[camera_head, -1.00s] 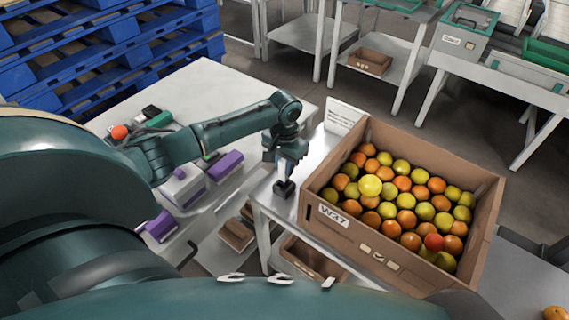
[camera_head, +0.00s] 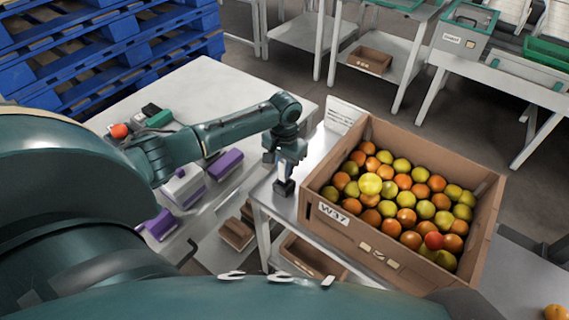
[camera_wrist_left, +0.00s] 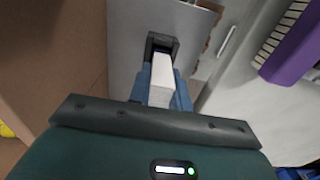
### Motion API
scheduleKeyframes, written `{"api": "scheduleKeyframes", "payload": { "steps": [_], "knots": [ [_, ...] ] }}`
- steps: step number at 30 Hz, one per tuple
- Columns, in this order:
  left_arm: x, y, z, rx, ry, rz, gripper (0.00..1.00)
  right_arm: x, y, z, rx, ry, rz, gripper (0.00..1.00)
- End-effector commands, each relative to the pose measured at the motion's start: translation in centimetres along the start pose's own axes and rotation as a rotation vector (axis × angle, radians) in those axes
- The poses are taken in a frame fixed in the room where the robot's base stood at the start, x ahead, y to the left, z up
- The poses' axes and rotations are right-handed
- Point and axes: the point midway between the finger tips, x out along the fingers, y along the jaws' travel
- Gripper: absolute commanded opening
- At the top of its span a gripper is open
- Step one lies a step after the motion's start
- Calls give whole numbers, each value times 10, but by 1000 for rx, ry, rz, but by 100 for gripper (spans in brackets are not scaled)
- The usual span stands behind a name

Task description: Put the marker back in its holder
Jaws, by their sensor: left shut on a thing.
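My left gripper (camera_head: 285,165) points down beside the carton, over the near left part of the metal table. It also shows in the left wrist view (camera_wrist_left: 161,92), its blue fingers shut on a white, block-like marker (camera_wrist_left: 162,80). A small black holder (camera_head: 284,188) is directly below the fingers. In the left wrist view the marker's far end meets the open black holder (camera_wrist_left: 164,40). I cannot tell how deep the marker's end sits in it. My right gripper is not in view.
A cardboard carton (camera_head: 335,226) full of orange and yellow-green fruit stands close to the right of the gripper. A white sign (camera_head: 343,115) stands behind. On the left, a pale table (camera_head: 215,95) bears purple-and-white devices (camera_head: 183,186) and a red ball-shaped thing (camera_head: 119,131).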

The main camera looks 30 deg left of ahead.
Motion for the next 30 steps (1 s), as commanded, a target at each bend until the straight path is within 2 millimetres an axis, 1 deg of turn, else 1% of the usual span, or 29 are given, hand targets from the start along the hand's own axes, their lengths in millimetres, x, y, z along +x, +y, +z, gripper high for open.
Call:
{"api": "scheduleKeyframes", "payload": {
  "steps": [30],
  "knots": [
    [21, 0, 0, 1, 0, 1, 0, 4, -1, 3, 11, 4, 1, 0]
  ]
}}
